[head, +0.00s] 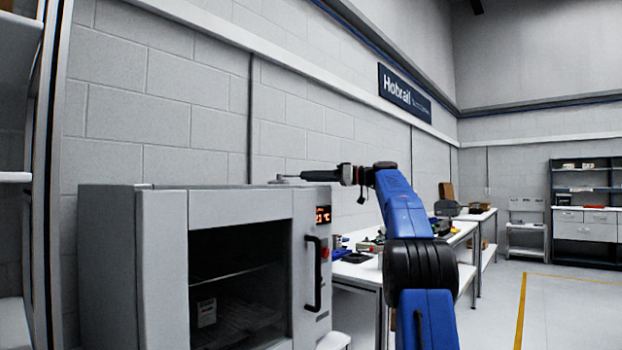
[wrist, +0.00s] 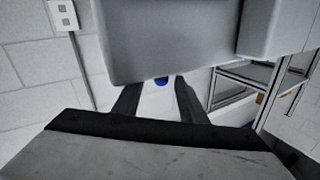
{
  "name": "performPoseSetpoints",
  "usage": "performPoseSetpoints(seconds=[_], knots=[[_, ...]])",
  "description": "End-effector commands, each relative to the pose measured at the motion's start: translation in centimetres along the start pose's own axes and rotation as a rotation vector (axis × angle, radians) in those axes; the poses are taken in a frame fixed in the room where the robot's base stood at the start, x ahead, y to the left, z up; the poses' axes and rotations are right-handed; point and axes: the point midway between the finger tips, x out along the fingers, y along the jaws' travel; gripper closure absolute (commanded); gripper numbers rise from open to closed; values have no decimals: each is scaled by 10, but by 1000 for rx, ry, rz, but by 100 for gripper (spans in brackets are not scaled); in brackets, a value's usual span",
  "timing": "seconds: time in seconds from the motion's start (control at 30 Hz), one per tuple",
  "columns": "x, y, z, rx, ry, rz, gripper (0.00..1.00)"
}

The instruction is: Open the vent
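A grey oven-like cabinet (head: 240,205) stands at the left in the head view, with a dark window and a black upright handle (head: 313,273) at the front. A small pale flat piece (head: 281,181) sits on its top near the back; it may be the vent, but it is too small to be sure. My gripper (head: 302,176) points left over the cabinet top, its tips close to that piece; I cannot tell if they touch. In the wrist view the two fingers (wrist: 158,88) are apart, with a small blue spot (wrist: 161,82) showing between them.
A red-lit display (head: 322,215) is on the cabinet's right front. A white workbench (head: 365,268) with tools and parts stands to its right, along the block wall. Shelving (head: 585,195) is at the far right. The floor at the right is clear.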

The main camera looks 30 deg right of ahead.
Motion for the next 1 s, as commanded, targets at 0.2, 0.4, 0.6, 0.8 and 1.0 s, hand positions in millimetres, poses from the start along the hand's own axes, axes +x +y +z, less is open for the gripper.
performPoseSetpoints(seconds=[0.2,0.4,0.6,0.8,1.0], knots=[[-34,0,0,0,1,3,62],[-75,1,0,-1,0,3,62],[-115,1,0,0,1,3,62],[-148,1,0,1,1,2,62],[-165,1,0,0,0,1,62]])
